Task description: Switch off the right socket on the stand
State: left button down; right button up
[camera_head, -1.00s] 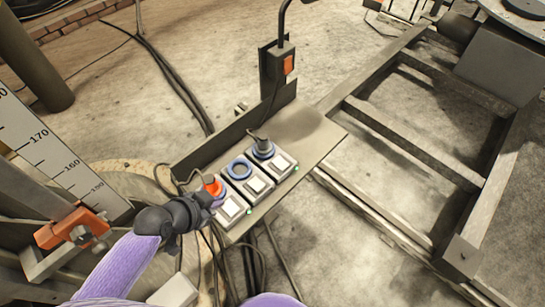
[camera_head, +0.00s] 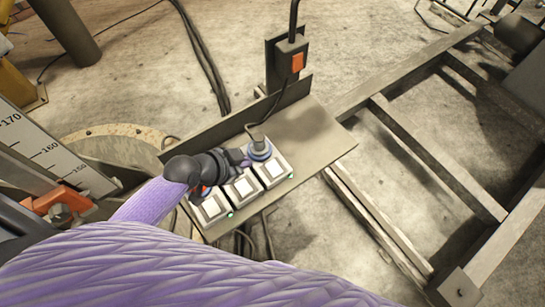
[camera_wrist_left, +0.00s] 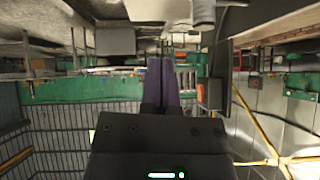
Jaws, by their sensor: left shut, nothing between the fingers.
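The stand (camera_head: 310,133) holds a row of three sockets, each with a white square switch. The right socket (camera_head: 261,149) has a dark plug and cable in it; its switch (camera_head: 274,169) has a small green light lit beside it. The middle switch (camera_head: 243,187) and left switch (camera_head: 210,208) are also in view, with a green light by the left one. My left gripper (camera_head: 246,158) is over the middle socket, close beside the right socket's plug, and hides most of the left and middle sockets. In the left wrist view its purple fingers (camera_wrist_left: 162,82) are together and empty. My right gripper is out of view.
An upright post with an orange-switched box (camera_head: 293,61) stands behind the sockets. A metal frame (camera_head: 430,150) lies on the right. A scale board (camera_head: 50,150) and orange clamp (camera_head: 55,200) are at the left. The stand's back right plate is clear.

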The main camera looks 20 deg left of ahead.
pick_arm(q)
jog(key=b, duration=0.6)
send_over(274, 163)
jog(key=s+a, duration=0.1)
jog(key=s, duration=0.1)
jog(key=f, duration=0.7)
jog(key=shift+s+f, duration=0.2)
jog(key=shift+f, duration=0.15)
notch_tip(274, 163, down, 3)
jog(key=shift+a+r+b, duration=0.15)
jog(key=shift+r+b, duration=0.05)
jog(key=shift+b, duration=0.5)
jog(key=shift+w+a+f, duration=0.1)
jog(key=shift+w+f, duration=0.05)
jog(key=shift+f, duration=0.25)
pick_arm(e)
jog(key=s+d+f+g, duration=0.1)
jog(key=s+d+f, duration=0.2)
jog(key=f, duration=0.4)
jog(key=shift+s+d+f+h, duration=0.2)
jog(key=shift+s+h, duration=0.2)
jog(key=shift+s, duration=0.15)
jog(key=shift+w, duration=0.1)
